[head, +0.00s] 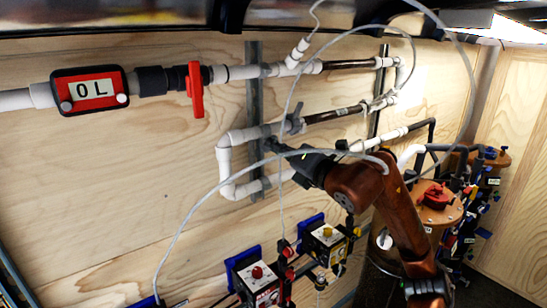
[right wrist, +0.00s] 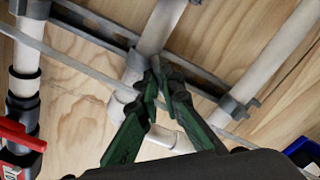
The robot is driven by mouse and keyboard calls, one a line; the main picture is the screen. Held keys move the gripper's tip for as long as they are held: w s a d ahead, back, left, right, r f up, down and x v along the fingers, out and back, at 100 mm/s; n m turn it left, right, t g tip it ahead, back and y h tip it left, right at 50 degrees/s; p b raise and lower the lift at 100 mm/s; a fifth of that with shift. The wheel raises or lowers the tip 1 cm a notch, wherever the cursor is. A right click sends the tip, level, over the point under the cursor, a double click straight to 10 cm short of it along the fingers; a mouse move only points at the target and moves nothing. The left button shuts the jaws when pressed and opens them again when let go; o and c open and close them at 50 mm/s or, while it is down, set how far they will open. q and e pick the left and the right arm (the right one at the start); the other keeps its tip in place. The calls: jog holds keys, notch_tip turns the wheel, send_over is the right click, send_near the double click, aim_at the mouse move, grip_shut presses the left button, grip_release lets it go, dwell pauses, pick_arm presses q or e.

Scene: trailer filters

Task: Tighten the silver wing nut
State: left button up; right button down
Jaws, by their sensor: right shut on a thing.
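My right gripper (head: 272,147) reaches from the right to the pipe clamps on the left metal strut (head: 254,90). In the right wrist view its green fingers (right wrist: 163,76) come together at a grey clamp (right wrist: 138,62) around a white pipe (right wrist: 160,28). They are shut on a small part there, which I take to be the silver wing nut. The fingertips mostly hide it, so I cannot tell its angle or how tight it is. My left gripper is not in view.
A red-framed meter (head: 90,91) and a red valve handle (head: 195,89) sit on the upper-left pipe. Thin grey hoses cross near my right arm. Pumps (head: 256,281) stand below, and filter tanks (head: 437,204) at the right. The lower-left plywood wall is bare.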

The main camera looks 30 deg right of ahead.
jog(key=shift+m+b, duration=1.7)
jog(key=shift+m, duration=2.1)
jog(key=c, duration=2.1)
grip_release()
jog(key=shift+s, duration=0.15)
jog(key=s, duration=1.1)
jog(key=shift+s+d, duration=0.35)
jog(key=shift+d, duration=0.1)
